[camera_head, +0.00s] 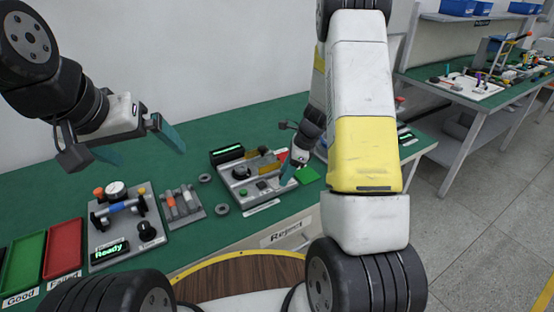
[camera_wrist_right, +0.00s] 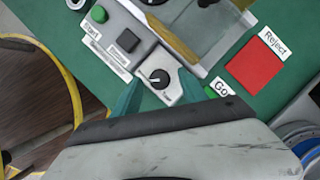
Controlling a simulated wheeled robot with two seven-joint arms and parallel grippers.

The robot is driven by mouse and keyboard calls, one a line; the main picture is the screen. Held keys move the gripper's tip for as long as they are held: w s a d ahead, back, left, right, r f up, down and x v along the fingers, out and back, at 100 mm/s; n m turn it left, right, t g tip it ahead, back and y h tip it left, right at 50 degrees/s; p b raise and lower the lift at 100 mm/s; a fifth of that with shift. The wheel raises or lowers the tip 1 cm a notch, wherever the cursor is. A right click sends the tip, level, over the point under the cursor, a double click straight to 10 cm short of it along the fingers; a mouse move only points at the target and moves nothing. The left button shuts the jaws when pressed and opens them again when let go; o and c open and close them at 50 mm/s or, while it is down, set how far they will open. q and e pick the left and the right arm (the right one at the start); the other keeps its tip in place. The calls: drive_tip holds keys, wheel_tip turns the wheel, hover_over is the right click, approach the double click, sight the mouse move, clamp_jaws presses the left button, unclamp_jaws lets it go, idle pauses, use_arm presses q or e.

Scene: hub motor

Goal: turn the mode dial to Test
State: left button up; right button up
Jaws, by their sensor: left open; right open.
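In the right wrist view, a small dial with a black knob and a white pointer mark (camera_wrist_right: 159,78) sits on a pale plate at the corner of a grey station (camera_wrist_right: 128,15). Lettering beside it is too small to read. My right gripper (camera_wrist_right: 160,86) is open, its teal fingers on either side of the dial; contact cannot be told. In the head view my right gripper (camera_head: 293,169) is over the station's right side and hides the dial. My left gripper (camera_head: 150,153) is open and empty, above the left part of the bench. Another black knob (camera_head: 147,231) is on the "Ready" panel.
The station has a green button (camera_wrist_right: 99,14) and a dark square button (camera_wrist_right: 128,40). A red "Reject" pad (camera_wrist_right: 255,63) lies beside it. Green and red trays (camera_head: 66,247), a tool holder (camera_head: 182,207) and loose rings (camera_head: 222,210) lie on the green bench.

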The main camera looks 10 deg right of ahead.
clamp_jaws()
drive_tip(key=shift+n, duration=0.3)
drive_tip(key=n, duration=0.1)
drive_tip(key=n+g, duration=0.1)
drive_tip(key=n, duration=0.1)
drive_tip(key=shift+w+n+g, duration=0.2)
drive_tip(key=shift+n+g, duration=0.1)
drive_tip(key=n+g, duration=0.1)
drive_tip(key=n, duration=0.2)
drive_tip(key=shift+w+n, duration=0.15)
drive_tip(key=shift+n, duration=0.25)
drive_tip(key=n, duration=0.1)
drive_tip(key=n+g+h, duration=0.1)
drive_tip(key=n, duration=0.1)
drive_tip(key=shift+w+a+n+g, duration=0.1)
drive_tip(key=shift+n+g, duration=0.2)
drive_tip(key=n+g+h, duration=0.1)
drive_tip(key=n, duration=0.3)
drive_tip(key=shift+a, duration=0.1)
drive_tip(key=shift+n, duration=0.3)
